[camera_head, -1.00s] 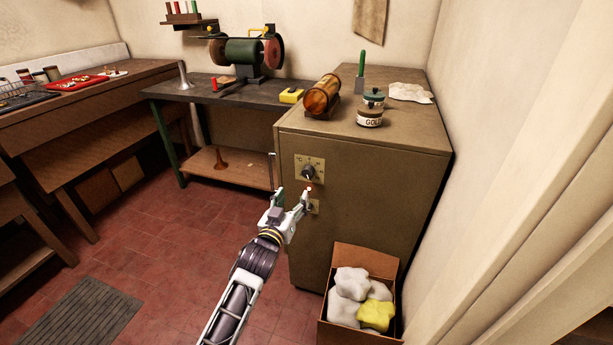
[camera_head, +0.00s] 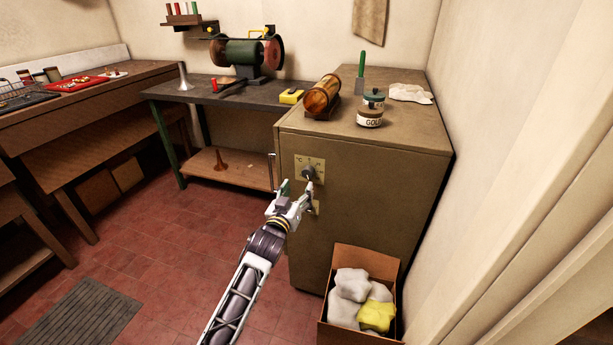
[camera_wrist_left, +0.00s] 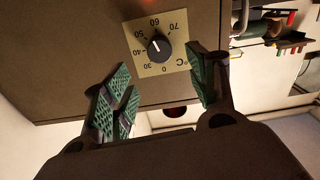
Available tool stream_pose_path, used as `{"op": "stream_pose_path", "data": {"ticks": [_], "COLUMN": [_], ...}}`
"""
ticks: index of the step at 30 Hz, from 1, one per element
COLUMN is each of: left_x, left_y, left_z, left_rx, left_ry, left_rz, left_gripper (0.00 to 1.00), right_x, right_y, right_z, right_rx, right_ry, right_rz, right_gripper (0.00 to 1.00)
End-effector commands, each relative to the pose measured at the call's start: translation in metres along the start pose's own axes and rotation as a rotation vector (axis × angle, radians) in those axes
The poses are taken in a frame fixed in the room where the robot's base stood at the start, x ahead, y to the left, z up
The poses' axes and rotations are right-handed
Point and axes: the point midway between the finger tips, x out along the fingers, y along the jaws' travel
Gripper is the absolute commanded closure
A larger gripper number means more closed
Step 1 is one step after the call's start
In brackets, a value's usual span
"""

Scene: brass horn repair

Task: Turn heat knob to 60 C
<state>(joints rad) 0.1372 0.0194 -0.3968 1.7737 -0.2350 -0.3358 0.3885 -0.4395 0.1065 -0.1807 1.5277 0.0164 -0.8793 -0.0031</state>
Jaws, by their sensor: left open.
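The heat knob (camera_head: 308,173) is a dark round knob on a pale dial plate (camera_head: 318,163) on the front of the brown cabinet (camera_head: 375,190). In the left wrist view the knob (camera_wrist_left: 158,46) has a short white pointer mark and is ringed by temperature numbers. The mark appears to lean towards the 50 to 60 side; its exact reading is unclear. My left gripper (camera_head: 296,188) is open and empty, just below and in front of the knob. Its green-padded fingers (camera_wrist_left: 160,76) are spread below the dial in the wrist view, apart from the knob. My right gripper is out of view.
A tall handle (camera_head: 271,171) stands at the cabinet's left edge. A cardboard box (camera_head: 361,258) with white and yellow cloths sits at its foot.

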Motion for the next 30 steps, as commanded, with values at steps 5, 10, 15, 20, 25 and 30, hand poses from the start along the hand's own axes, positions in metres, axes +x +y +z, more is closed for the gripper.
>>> {"op": "stream_pose_path", "data": {"ticks": [5, 10, 15, 20, 25, 30], "left_x": [0.015, 0.029, 0.043, 0.056, 0.070, 0.082], "left_y": [0.000, 0.000, 0.000, 0.000, 0.000, 0.000], "left_z": [0.000, 0.000, 0.000, 0.000, 0.000, 0.000], "left_rx": [0.001, 0.002, 0.001, 0.001, 0.002, 0.001], "left_ry": [0.000, 0.001, 0.000, 0.000, 0.000, 0.001], "left_rz": [0.000, 0.000, 0.000, 0.000, 0.000, 0.000], "left_gripper": [0.42, 0.42, 0.42, 0.42, 0.42, 0.42], "right_x": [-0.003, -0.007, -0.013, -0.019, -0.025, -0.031], "right_y": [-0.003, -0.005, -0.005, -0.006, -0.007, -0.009], "right_z": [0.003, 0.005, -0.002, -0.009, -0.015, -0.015], "right_rx": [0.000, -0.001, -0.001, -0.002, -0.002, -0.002], "right_ry": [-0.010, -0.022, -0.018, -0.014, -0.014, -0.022], "right_rz": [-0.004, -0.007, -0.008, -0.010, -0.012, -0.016], "right_gripper": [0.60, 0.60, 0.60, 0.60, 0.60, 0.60]}}
